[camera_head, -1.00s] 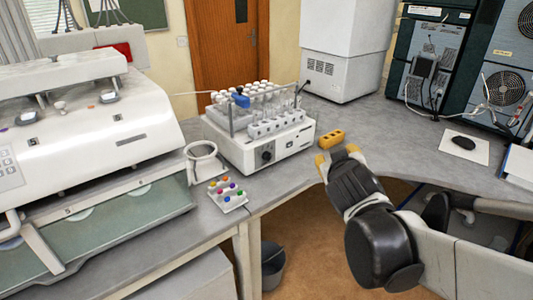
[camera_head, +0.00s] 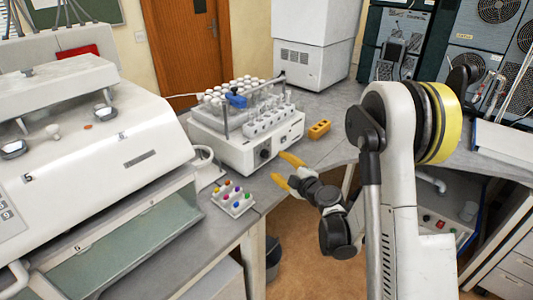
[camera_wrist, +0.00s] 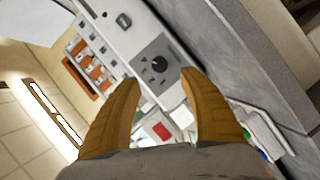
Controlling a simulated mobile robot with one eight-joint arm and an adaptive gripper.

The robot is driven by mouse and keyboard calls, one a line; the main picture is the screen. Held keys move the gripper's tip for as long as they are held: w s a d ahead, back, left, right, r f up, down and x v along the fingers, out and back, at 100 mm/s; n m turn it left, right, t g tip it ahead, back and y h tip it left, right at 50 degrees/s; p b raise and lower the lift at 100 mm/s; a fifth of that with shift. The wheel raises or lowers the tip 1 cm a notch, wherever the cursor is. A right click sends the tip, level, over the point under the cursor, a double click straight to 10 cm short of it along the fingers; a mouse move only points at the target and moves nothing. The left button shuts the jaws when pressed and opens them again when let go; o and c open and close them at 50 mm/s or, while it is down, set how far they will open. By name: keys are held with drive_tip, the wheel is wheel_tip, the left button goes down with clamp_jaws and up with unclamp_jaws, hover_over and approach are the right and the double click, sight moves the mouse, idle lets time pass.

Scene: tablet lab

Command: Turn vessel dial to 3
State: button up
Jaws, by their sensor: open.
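The vessel dial is a round black knob (camera_head: 265,153) on the front of the white bath unit (camera_head: 232,154). In the wrist view, the dial (camera_wrist: 159,64) sits on a dark grey plate with small marks around it. I cannot read its setting. My gripper (camera_head: 284,170) has yellow fingers spread open, a little to the right of and in front of the dial. In the wrist view, my gripper (camera_wrist: 160,80) is open and empty, with the dial just beyond and between the fingertips. The fingers do not appear to touch the dial.
A red square (camera_wrist: 161,130) shows between my fingers. A rack with coloured caps (camera_head: 233,198) and a white ring-shaped holder (camera_head: 205,165) stand left of my gripper. A yellow block (camera_head: 319,129) lies right of the unit. A large white machine (camera_head: 110,150) fills the left.

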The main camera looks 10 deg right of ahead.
sight(267, 155)
drive_tip(key=x, duration=0.9)
clamp_jaws()
